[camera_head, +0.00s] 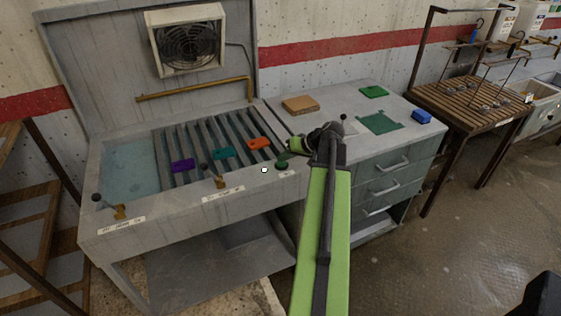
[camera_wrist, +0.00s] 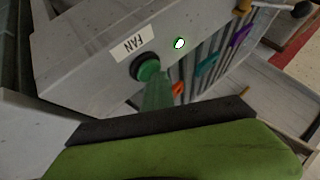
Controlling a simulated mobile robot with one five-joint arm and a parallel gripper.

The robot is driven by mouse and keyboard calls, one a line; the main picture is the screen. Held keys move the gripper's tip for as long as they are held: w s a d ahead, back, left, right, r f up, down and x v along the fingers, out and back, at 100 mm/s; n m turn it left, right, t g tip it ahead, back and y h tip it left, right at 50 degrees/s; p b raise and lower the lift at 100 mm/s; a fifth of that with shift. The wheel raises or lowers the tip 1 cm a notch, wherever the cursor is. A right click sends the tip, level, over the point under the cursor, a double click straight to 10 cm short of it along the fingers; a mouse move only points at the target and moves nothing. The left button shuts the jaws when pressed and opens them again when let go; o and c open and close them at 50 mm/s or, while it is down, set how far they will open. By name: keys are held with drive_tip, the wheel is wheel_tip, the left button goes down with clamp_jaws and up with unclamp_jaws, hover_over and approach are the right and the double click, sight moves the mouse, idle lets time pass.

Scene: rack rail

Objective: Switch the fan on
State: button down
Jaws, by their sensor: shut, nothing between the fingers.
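The fan (camera_head: 187,40) sits in a pale square housing on the back panel of the grey bench. Its green round button (camera_head: 282,164) is on the bench's front ledge, at the right end. In the wrist view the button (camera_wrist: 147,68) has a dark collar, beside an upside-down label reading FAN (camera_wrist: 133,42). A small bright white spot with a green edge (camera_wrist: 179,43) is near it; it also shows in the head view (camera_head: 264,170). My gripper (camera_head: 295,145) is shut and empty, just above and behind the button in the picture, apparently apart from it.
Purple (camera_head: 182,166), teal (camera_head: 223,154) and orange (camera_head: 258,143) tags lie on the slatted rack (camera_head: 190,140). A drawer cabinet (camera_head: 385,165) adjoins at right, with a cork block (camera_head: 300,104) and a blue block (camera_head: 421,116) on top.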

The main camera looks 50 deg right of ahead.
sight(284, 163)
wheel_tip(284, 163, up, 6)
drive_tip(key=p, duration=0.6)
drive_tip(key=shift+r, duration=0.1)
